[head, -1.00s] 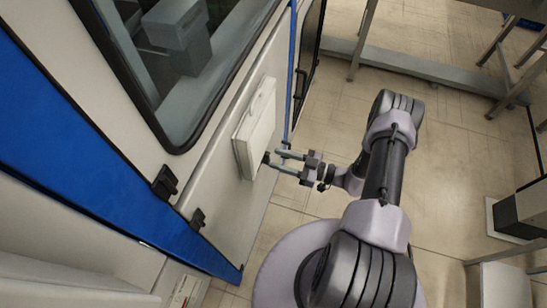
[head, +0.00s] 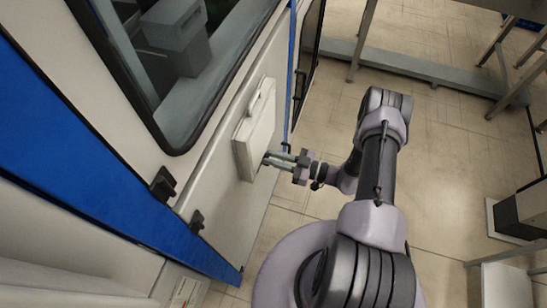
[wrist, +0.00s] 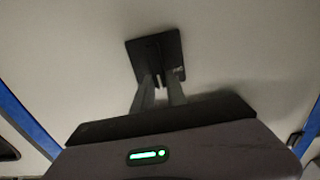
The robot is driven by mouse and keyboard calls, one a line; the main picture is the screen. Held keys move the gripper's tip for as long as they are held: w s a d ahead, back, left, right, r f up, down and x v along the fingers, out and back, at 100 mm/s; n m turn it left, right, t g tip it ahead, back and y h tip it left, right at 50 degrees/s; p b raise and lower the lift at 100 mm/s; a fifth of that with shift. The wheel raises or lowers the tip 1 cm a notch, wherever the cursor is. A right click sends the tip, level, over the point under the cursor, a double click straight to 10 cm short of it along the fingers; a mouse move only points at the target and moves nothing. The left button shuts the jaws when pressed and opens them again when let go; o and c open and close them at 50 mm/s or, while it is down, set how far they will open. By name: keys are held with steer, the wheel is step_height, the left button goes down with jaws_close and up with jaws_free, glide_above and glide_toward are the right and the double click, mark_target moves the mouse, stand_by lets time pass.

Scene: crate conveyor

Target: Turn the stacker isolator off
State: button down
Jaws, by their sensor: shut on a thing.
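The stacker isolator appears as a black square plate (wrist: 171,46) on a pale panel at the top middle of the wrist view. It looks slightly tilted in that view, and a small pale mark on it is too small to read. My gripper (wrist: 160,82) has both fingers converging at the plate's lower middle, shut on the isolator's handle, which the fingers mostly hide. In the head view my gripper (head: 268,158) reaches left to the lower part of a cream box on the machine's side. The handle's exact position cannot be told.
The cream box (head: 256,128) is fixed to the machine's pale side panel, below a dark-framed window (head: 225,60). Black hinges (head: 165,183) and blue trim (head: 110,200) lie nearer. Open floor (head: 450,140) is to the right of my arm, with metal frame legs beyond.

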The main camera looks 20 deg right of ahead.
steer(key=shift+s+a+f+n+b, duration=0.3)
steer(key=shift+n+b, duration=0.25)
steer(key=shift+n, duration=2.35)
steer(key=shift+s+a+f+n+b, duration=0.1)
steer(key=shift+s+f+n+b, duration=0.35)
steer(key=shift+n, duration=2.45)
steer(key=shift+s+a+f+n+b, duration=0.2)
steer(key=shift+n+b, duration=0.5)
steer(key=shift+n, duration=2.2)
steer(key=shift+w, duration=0.15)
steer(key=c, duration=1.3)
jaws_free()
steer(key=shift+c, duration=0.2)
